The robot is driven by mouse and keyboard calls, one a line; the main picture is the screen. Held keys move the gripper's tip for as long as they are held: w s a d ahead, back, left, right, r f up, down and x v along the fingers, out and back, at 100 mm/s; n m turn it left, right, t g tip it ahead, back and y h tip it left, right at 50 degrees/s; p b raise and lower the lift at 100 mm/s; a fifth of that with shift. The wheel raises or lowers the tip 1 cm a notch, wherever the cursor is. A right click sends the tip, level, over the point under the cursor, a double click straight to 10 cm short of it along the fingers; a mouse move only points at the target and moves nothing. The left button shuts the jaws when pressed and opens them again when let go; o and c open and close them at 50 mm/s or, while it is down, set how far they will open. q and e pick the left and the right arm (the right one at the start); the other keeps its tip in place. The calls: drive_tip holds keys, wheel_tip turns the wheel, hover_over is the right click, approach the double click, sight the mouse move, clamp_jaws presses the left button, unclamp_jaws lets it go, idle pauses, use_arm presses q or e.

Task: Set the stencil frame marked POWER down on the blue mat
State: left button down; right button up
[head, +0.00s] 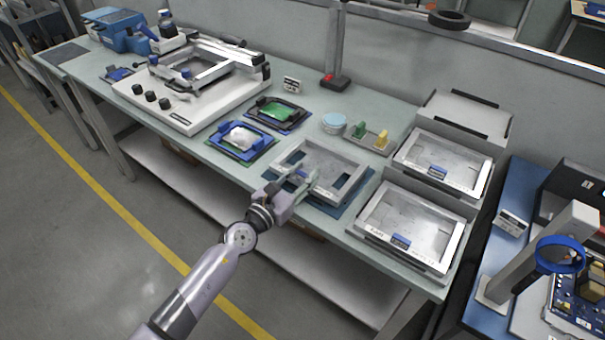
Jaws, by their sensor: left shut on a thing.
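A grey stencil frame (348,183) lies over the blue mat (335,212) at the front middle of the bench. The mat shows along the frame's front and right edges. My left gripper (303,181) is shut on the frame's near side. I cannot tell whether the frame touches the mat or hangs just above it, and I cannot read its marking. My right gripper is out of view.
Two more framed stencils sit in holders at right, one in front (408,222) and one behind (440,163). A white printer (190,85) stands at left. Blue-edged fixtures (240,140), a round tin (334,123) and a small tray (372,143) are close by.

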use_arm(q)
drive_tip(key=shift+f+b, duration=0.3)
drive_tip(key=shift+f, duration=0.05)
idle(0.6)
drive_tip(key=c, duration=1.1)
unclamp_jaws()
drive_tip(key=shift+f, duration=0.1)
drive_tip(key=shift+c, duration=0.4)
drive_tip(key=shift+c, duration=1.3)
